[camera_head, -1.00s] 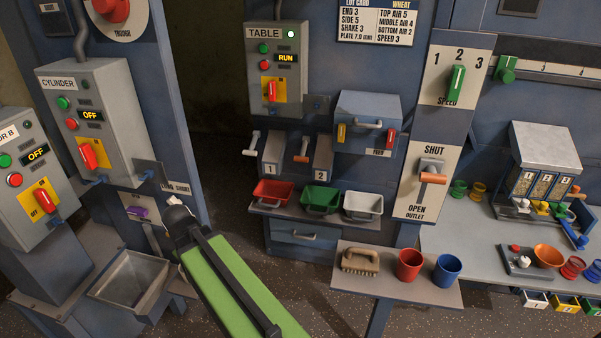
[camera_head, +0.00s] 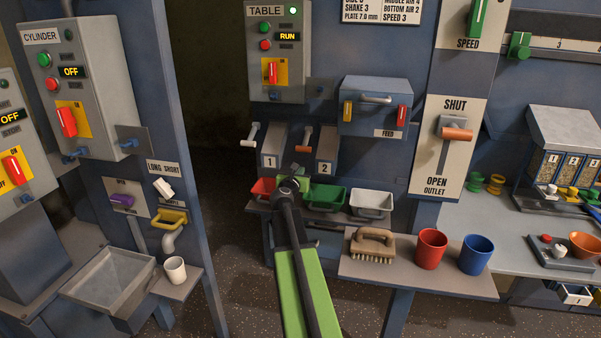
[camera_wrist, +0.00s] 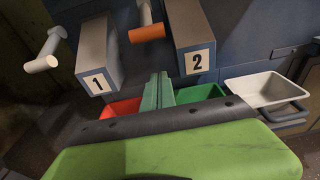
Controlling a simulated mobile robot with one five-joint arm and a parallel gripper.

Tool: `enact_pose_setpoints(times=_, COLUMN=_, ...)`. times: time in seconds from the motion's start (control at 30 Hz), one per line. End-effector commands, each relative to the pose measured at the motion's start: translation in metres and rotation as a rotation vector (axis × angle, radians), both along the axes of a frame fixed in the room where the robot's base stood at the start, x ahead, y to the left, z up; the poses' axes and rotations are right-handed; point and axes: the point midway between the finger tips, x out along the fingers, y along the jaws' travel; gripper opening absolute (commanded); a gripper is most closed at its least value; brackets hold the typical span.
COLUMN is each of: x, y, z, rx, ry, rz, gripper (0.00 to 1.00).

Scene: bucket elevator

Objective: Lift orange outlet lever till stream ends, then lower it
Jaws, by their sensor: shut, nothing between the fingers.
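The outlet panel (camera_head: 424,150) is white, marked SHUT above and OPEN below. Its lever has an orange grip (camera_head: 457,134) and sits near the SHUT end of a vertical slot. A second orange-gripped lever (camera_head: 299,156) stands between spouts 1 and 2; in the wrist view its grip (camera_wrist: 147,33) is beside spout 2. My gripper (camera_head: 304,186) is shut and empty, in front of the red and green trays and below the spouts. Its green fingers (camera_wrist: 158,92) show in the wrist view, apart from both levers. No falling stream is visible.
Red (camera_head: 262,188), green (camera_head: 326,199) and white (camera_head: 371,204) trays stand under the spouts. A shelf (camera_head: 398,282) with a brush (camera_head: 372,245), red cup (camera_head: 431,249) and blue cup (camera_head: 476,254) juts out at right. A white cup (camera_head: 175,270) stands at left.

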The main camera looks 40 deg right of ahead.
Motion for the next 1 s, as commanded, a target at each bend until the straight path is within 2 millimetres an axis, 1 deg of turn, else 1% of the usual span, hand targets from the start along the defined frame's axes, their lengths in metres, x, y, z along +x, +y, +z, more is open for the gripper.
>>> enact_pose_setpoints(times=0.03, x=0.007, y=-0.009, z=-0.003, rx=0.000, ry=0.000, rz=-0.001, gripper=0.00)
enact_pose_setpoints(times=0.37, x=0.045, y=-0.069, z=-0.013, rx=0.002, ry=-0.001, rz=-0.001, gripper=0.00)
enact_pose_setpoints(times=0.4, x=0.042, y=-0.066, z=0.004, rx=0.001, ry=0.000, rz=0.000, gripper=0.00)
enact_pose_setpoints(times=0.43, x=0.040, y=-0.063, z=0.013, rx=0.001, ry=0.000, rz=0.001, gripper=0.00)
enact_pose_setpoints(times=0.53, x=0.038, y=-0.060, z=0.026, rx=0.002, ry=-0.001, rz=0.001, gripper=0.00)
enact_pose_setpoints(times=0.63, x=0.038, y=-0.058, z=0.030, rx=0.002, ry=-0.001, rz=0.001, gripper=0.00)
enact_pose_setpoints(times=0.9, x=0.038, y=-0.058, z=0.028, rx=0.003, ry=-0.002, rz=0.002, gripper=0.00)
enact_pose_setpoints(times=0.93, x=0.038, y=-0.062, z=0.028, rx=0.002, ry=-0.001, rz=0.000, gripper=0.00)
enact_pose_setpoints(times=1.0, x=0.038, y=-0.058, z=0.029, rx=0.004, ry=0.000, rz=0.002, gripper=0.00)
